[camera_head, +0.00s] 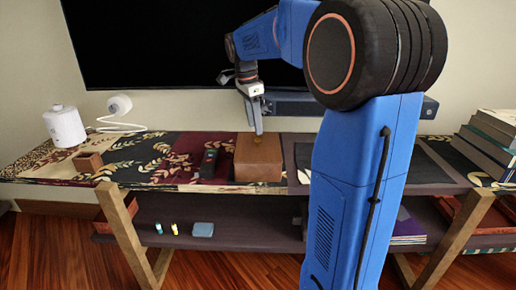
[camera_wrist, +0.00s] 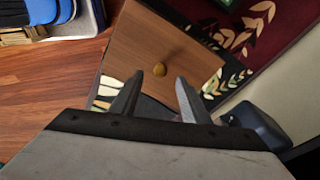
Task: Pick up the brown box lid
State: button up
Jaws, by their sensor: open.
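The brown box (camera_head: 258,166) sits on the patterned cloth near the middle of the shelf top. In the wrist view my gripper (camera_wrist: 159,78) is open and empty.
A dark remote (camera_head: 208,163) lies left of the box. A small wooden block (camera_head: 88,161) and a white canister (camera_head: 65,126) stand farther left. Stacked books (camera_head: 489,138) are at the right end. A black screen (camera_head: 150,45) and a dark bar (camera_head: 290,104) are behind.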

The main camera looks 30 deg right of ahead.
aim_at(258, 139)
jog(key=shift+d+f, duration=0.2)
jog(key=shift+f, duration=0.7)
jog(key=shift+d+f, duration=0.15)
jog(key=shift+f, duration=0.75)
jog(key=shift+d+f, duration=0.2)
jog(key=shift+f, duration=0.7)
grip_shut()
